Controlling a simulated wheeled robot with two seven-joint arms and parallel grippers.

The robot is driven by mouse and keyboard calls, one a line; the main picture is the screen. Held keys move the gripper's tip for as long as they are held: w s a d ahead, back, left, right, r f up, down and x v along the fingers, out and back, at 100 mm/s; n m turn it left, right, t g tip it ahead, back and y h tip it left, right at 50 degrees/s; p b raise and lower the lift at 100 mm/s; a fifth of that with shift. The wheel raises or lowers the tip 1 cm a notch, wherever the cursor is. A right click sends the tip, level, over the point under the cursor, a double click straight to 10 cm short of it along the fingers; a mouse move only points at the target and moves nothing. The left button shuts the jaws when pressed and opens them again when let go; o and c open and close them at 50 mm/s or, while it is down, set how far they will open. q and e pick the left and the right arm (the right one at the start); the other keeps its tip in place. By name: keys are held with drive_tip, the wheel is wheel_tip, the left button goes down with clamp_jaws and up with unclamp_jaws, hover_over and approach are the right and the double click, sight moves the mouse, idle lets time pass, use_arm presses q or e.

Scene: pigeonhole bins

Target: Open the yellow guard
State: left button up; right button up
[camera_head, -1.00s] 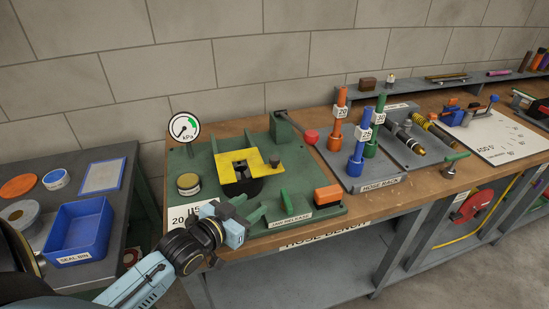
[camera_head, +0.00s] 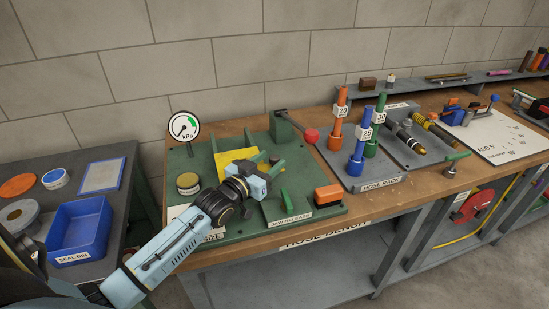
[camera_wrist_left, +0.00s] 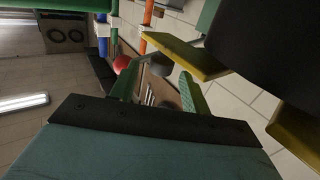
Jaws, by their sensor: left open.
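The yellow guard (camera_head: 232,157) lies on the green fixture (camera_head: 223,223) on the bench, partly hidden behind my left gripper (camera_head: 269,162). In the left wrist view the guard (camera_wrist_left: 184,54) shows as a yellow bar at the upper middle. A dark round knob (camera_wrist_left: 161,64) appears at its end, seen between the open fingers of my left gripper (camera_wrist_left: 158,72). I see no clear grip on the knob; whether a finger touches it I cannot tell. My right gripper is not in view.
A red-knobbed lever (camera_head: 311,136) stands behind right of the gripper. An orange block (camera_head: 328,194) and a small green lever (camera_head: 284,200) are at the fixture's front. A gauge (camera_head: 184,127) and a round brass-topped cap (camera_head: 188,182) stand left. The hose rack (camera_head: 377,183) is to the right.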

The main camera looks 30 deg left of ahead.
use_arm(q)
drive_tip(key=shift+w+d, duration=0.15)
drive_tip(key=shift+w, duration=1.35)
clamp_jaws()
